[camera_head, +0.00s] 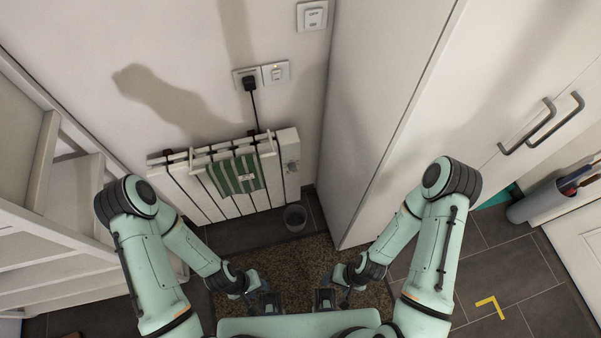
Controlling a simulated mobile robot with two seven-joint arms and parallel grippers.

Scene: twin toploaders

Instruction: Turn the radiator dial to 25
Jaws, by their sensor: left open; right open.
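A white panel radiator (203,208) stands against the back wall, left of centre. Its dial (292,166) sits on the grey control area at the radiator's right end; its number is too small to read. A green striped towel (237,175) hangs over the front. My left gripper (269,302) is open and empty, low over the doormat, in front of and below the radiator. My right gripper (326,300) is open and empty beside it. Both are well apart from the dial.
A small grey bin (295,217) stands on the floor by the radiator's right end. A tall white cabinet (378,110) rises to the right. White shelving (50,215) stands at the left. A black plug (249,84) and cord hang above the radiator. A brown mat (295,262) covers the floor ahead.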

